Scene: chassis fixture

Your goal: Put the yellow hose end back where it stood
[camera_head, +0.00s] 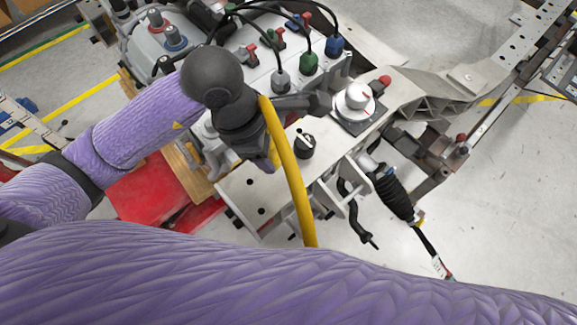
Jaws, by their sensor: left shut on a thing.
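The yellow hose (292,175) hangs from my left gripper and curves down to the right, over the grey metal plate of the chassis fixture. Its upper end shows beside the dark gripper body, and its lower part goes out of sight behind a purple sleeved arm of mine. My left gripper (272,122) is shut on the yellow hose near its upper end. The wrist hides part of the fixture behind it. I cannot tell a seat for the hose end. My right gripper is not in view.
Black cables with grey, green (308,62) and blue (335,45) plugs stand on the light box behind the gripper. A white round mount (354,101) and a black knob (304,145) are close to its right. A black ribbed boot (392,193) lies further right. Open floor shows at lower right.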

